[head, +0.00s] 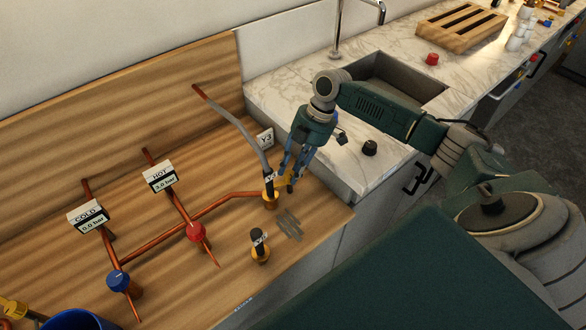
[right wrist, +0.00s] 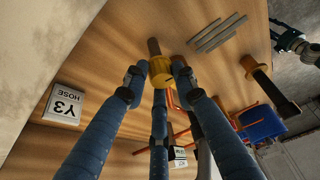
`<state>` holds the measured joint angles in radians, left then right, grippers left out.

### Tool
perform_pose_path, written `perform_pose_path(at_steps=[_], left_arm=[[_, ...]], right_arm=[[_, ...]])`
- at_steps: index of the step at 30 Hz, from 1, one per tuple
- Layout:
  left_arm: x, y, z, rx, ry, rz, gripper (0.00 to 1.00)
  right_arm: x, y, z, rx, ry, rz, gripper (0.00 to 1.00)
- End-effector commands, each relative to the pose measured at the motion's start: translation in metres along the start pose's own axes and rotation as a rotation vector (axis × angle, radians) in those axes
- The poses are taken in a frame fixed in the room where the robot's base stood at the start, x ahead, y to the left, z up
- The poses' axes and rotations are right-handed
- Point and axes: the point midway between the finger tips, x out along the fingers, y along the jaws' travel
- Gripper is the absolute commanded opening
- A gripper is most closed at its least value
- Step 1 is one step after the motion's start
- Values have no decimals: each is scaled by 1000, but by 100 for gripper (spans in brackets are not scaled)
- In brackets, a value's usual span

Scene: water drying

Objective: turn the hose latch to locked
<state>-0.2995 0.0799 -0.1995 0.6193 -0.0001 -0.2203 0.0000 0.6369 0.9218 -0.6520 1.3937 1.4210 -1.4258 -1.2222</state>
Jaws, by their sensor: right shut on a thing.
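The hose latch is a yellow collar with a brass stem, best seen in the right wrist view (right wrist: 161,73). In the head view the grey hose (head: 247,140) curves down to a yellow fitting (head: 270,201), and the latch sits just right of it, partly hidden by blue fingers. My right gripper (head: 288,178) is shut on the latch; in the right wrist view its fingertips (right wrist: 157,76) press on both sides of the collar. A "Y3 HOSE" sign (right wrist: 63,103) stands beside it. Whether the latch is locked I cannot tell.
A second yellow fitting with a black handle (head: 260,246) stands in front. Red (head: 196,232) and blue (head: 119,280) valve knobs sit on copper pipes to the left. A blue bucket (head: 75,320) is at lower left. A sink (head: 395,80) lies behind my arm.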

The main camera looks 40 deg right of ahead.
Motion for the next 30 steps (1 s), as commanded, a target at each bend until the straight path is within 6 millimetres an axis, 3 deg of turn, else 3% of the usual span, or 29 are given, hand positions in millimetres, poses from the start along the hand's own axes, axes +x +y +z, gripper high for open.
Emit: perform_pose_path(at_steps=[1, 12, 30], left_arm=[[4, 0, 1, 0, 0, 0, 43], [12, 1, 2, 0, -1, 1, 43], [14, 1, 2, 1, 0, 1, 43]], right_arm=[[1, 3, -7, -35, 15, -7, 1], [0, 2, -7, -201, 13, -78, 1], [0, 0, -6, -235, 11, -97, 1]])
